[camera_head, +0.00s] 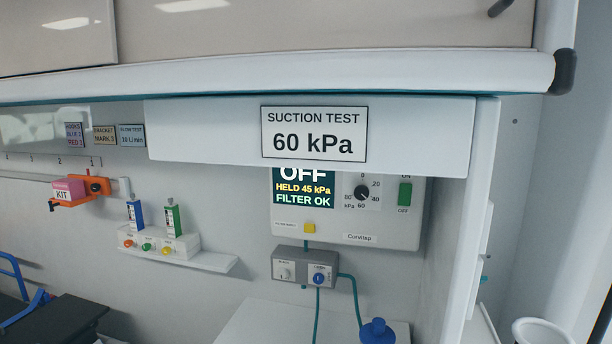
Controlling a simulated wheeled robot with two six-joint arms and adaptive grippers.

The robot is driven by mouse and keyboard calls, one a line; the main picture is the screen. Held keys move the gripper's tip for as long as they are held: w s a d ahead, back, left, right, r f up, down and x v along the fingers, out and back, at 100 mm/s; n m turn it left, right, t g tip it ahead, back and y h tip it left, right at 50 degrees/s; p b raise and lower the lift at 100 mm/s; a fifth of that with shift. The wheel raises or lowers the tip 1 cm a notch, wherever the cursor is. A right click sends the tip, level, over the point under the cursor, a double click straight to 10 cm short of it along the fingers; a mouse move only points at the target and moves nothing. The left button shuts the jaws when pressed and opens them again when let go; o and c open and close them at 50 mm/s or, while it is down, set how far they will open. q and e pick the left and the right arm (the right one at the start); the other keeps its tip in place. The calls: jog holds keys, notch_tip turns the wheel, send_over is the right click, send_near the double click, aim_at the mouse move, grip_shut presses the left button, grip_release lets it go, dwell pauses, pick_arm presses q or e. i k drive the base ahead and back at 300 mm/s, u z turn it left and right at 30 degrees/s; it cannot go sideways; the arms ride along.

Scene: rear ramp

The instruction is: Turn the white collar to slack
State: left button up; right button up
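A small grey block (304,268) is fixed to the wall under the suction unit. On its left is a round white knob (285,273), which may be the white collar. Small print above it is too small to read, so I cannot tell its setting. On the block's right is a blue knob (319,279) on a white plate. Teal tubes (350,290) run from the block, one upward and others downward. Neither of my grippers is in view.
The suction unit (345,222) reads OFF, held 45 kPa, filter OK. A "SUCTION TEST 60 kPa" sign (314,134) hangs above. A blue-capped object (377,331) stands below right. A shelf (205,260) with colored vials is left. A white surface (262,322) below is largely clear.

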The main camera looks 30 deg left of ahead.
aim_at(282, 273)
jog(key=u, duration=0.9)
jog(key=i, duration=0.15)
jog(key=u, duration=0.25)
